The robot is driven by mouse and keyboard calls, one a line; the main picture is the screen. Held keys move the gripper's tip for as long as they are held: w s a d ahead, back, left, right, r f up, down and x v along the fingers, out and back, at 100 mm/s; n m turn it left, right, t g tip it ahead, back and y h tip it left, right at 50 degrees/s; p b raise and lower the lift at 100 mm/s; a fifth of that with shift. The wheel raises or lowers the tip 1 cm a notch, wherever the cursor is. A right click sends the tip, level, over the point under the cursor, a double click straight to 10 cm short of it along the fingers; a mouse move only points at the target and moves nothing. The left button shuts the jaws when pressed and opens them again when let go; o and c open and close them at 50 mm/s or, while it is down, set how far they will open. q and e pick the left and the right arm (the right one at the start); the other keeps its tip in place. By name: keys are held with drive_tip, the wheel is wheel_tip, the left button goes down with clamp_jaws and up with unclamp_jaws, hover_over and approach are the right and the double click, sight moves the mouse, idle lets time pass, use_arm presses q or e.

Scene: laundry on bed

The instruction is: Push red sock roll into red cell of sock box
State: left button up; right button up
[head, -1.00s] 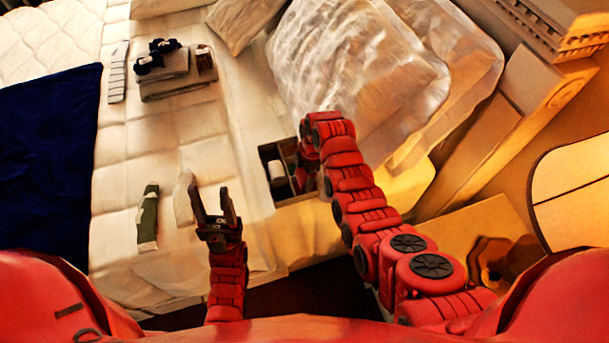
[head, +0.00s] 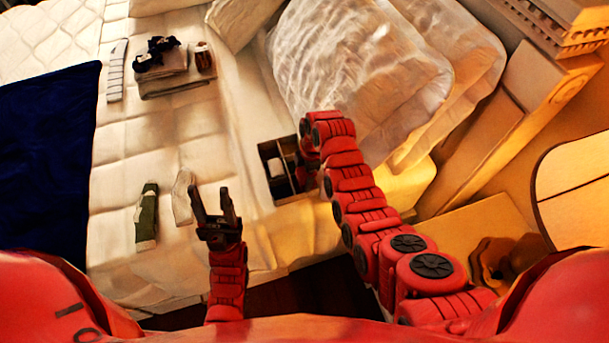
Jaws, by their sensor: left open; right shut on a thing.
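The sock box (head: 262,160) is a dark-walled box with cells, at the bed's right edge in the middle of the head view. A white item (head: 275,168) sits in one of its cells. My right gripper (head: 299,170) is at the right side of the box, low and largely hidden by my own folded red arm. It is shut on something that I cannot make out. I cannot clearly see the red sock roll or tell which cell is the red one. My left gripper (head: 214,204) is open and empty, left of and nearer than the box.
A green-and-white sock (head: 147,215) and a white sock (head: 183,196) lie left of my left gripper. Folded grey cloth (head: 175,82) with dark rolls and a striped grey item (head: 116,72) lie farther back. A clear plastic bag (head: 360,70) stands behind my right arm.

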drive_tip(key=o, duration=1.1)
drive_tip(key=shift+o, duration=0.2)
drive_tip(key=r, duration=0.1)
drive_tip(key=r+b, duration=0.1)
drive_tip(key=r, duration=0.2)
drive_tip(key=shift+w+d+r+b, duration=0.2)
drive_tip(key=shift+w+d+b, duration=0.1)
wheel_tip(320, 180, up, 3)
drive_tip(key=shift+d+f+p, duration=0.1)
drive_tip(key=shift+d+p, duration=0.05)
drive_tip(key=shift+p, duration=0.25)
wheel_tip(320, 180, up, 10)
drive_tip(key=d+p, duration=0.1)
drive_tip(key=p, duration=0.8)
drive_tip(key=shift+w+d, duration=0.15)
drive_tip(key=shift+d, duration=0.15)
